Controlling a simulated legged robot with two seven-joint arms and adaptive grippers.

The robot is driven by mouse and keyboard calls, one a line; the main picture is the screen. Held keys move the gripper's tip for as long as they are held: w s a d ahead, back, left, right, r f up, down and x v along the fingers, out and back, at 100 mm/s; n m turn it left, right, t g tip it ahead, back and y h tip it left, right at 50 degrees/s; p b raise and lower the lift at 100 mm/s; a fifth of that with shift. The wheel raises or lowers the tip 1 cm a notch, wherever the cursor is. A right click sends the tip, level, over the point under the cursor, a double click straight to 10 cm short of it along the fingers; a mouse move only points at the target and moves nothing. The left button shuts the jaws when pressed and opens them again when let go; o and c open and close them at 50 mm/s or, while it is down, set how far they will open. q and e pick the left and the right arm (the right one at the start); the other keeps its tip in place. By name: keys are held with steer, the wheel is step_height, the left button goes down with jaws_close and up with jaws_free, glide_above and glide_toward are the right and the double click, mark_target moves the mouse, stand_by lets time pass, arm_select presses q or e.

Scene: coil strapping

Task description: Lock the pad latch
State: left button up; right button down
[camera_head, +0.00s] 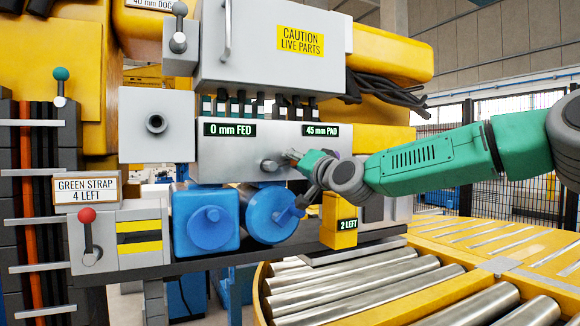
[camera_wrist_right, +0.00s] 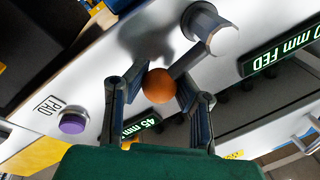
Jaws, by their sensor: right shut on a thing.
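The latch shows in the right wrist view as an orange ball knob (camera_wrist_right: 158,86) on a short grey lever that runs to a round grey pivot (camera_wrist_right: 208,28). My right gripper (camera_wrist_right: 161,80) has its two fingers on either side of the ball, shut on it. In the head view, my right gripper (camera_head: 300,160) is at the front of the grey panel (camera_head: 225,155), beside the grey pivot (camera_head: 270,165). The knob is hidden there by the fingers. A "45 mm PAD" display (camera_head: 320,130) is just above. My left gripper is not in view.
A purple button (camera_wrist_right: 73,123) beside a "PAD" label is near the fingers. Blue motors (camera_head: 268,213) and a yellow "2 LEFT" block (camera_head: 338,222) sit below the gripper. A red-knobbed lever (camera_head: 87,230) stands far left. A roller conveyor (camera_head: 360,285) lies in front.

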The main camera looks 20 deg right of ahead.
steer(key=shift+d+f+m+h+b, duration=0.15)
steer(key=shift+f+m+b, duration=0.35)
steer(key=shift+m, duration=0.3)
steer(key=shift+a+f+m+h+b, duration=0.15)
steer(key=shift+f+m+b, duration=0.3)
steer(key=shift+m, duration=0.35)
steer(key=shift+f, duration=0.15)
steer(key=c, duration=1.2)
jaws_free()
steer(key=shift+d, duration=0.25)
steer(key=shift+r, duration=0.2)
steer(key=shift+s, duration=0.6)
steer(key=v, duration=0.7)
steer(key=f+v, duration=0.1)
steer(key=v, duration=0.2)
steer(key=shift+s+d, duration=0.2)
steer(key=shift+s, duration=0.05)
